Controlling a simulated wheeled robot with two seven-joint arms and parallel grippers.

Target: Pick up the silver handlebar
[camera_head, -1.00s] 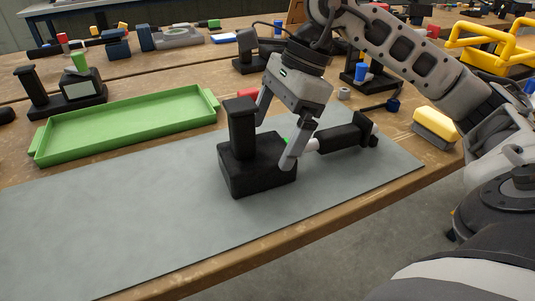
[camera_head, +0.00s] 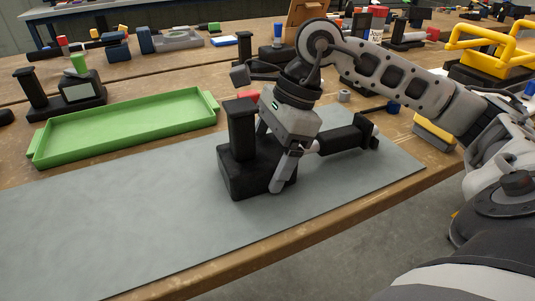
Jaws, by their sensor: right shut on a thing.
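The silver handlebar (camera_head: 313,146) lies low over the grey mat, with a short pale section showing beside my gripper and a thick black grip (camera_head: 342,138) on its right. Its left part is hidden behind my right gripper and a black block-shaped stand (camera_head: 240,165) with an upright post. My right gripper (camera_head: 276,172) points down at the stand's right side and is shut on the handlebar. The near finger shows in front; the other is mostly hidden, as is the exact contact. My left gripper is not in view.
A grey mat (camera_head: 130,225) covers the near table, mostly clear at left. A green tray (camera_head: 130,132) lies behind it. A black stand (camera_head: 75,95) is at far left. The table's front edge is close.

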